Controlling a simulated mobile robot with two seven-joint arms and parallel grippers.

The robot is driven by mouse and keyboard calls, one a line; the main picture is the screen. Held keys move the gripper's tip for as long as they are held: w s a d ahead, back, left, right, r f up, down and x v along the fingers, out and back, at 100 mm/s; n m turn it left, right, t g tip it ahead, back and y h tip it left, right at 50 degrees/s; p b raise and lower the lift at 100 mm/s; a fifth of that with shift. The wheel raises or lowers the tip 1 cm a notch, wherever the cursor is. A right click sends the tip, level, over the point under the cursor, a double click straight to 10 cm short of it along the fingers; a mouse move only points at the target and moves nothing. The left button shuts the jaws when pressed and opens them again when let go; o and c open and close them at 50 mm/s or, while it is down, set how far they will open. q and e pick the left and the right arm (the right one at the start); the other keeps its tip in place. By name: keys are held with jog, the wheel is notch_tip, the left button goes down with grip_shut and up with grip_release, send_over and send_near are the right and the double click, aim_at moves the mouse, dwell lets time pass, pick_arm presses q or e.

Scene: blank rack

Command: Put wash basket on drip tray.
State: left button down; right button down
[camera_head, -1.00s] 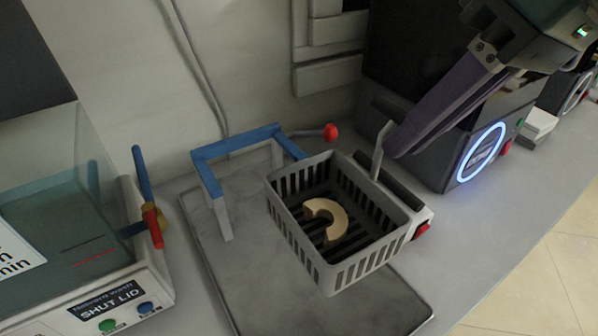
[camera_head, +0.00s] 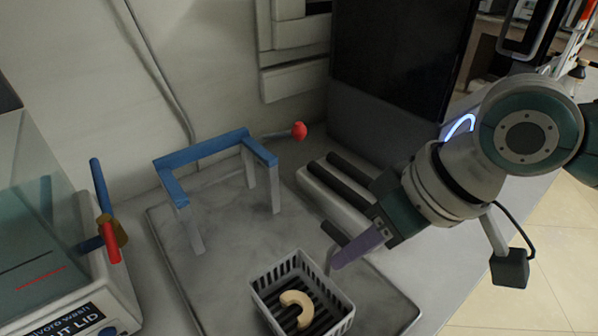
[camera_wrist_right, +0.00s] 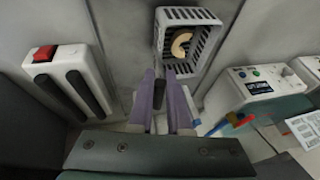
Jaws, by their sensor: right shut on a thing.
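The wash basket (camera_head: 347,318) is grey and slotted, with a tan C-shaped piece (camera_head: 296,308) inside. It also shows in the right wrist view (camera_wrist_right: 211,42), upright beyond my fingertips. My right gripper (camera_head: 345,256), with purple fingers, is shut on the basket's handle at its far right side. The drip tray (camera_head: 235,240) is a flat grey marbled slab with a thin rim. The basket is over the tray's near part; I cannot tell whether it touches it. My left gripper is not in view.
A blue-topped stand (camera_head: 200,152) rises at the tray's back. A white unit with two dark bars (camera_head: 345,185) stands right of the tray. A glass-lidded wash bath (camera_head: 60,260) with coloured levers is at the left. The tray's middle is clear.

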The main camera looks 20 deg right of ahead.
jog(key=shift+f, duration=0.85)
jog(key=c, duration=0.9)
grip_release()
jog(key=shift+o, duration=0.2)
jog(key=p+v, duration=0.3)
jog(key=v, duration=0.9)
jog(key=s+a+f+n, duration=0.1)
jog(key=s+a+f, duration=0.1)
jog(key=s+a, duration=0.3)
jog(key=s+d+f+m+h, duration=0.2)
jog(key=s+d+h, duration=0.1)
jog(key=s+d, duration=0.2)
jog(key=shift+s+h, duration=0.4)
jog(key=shift+s, duration=0.65)
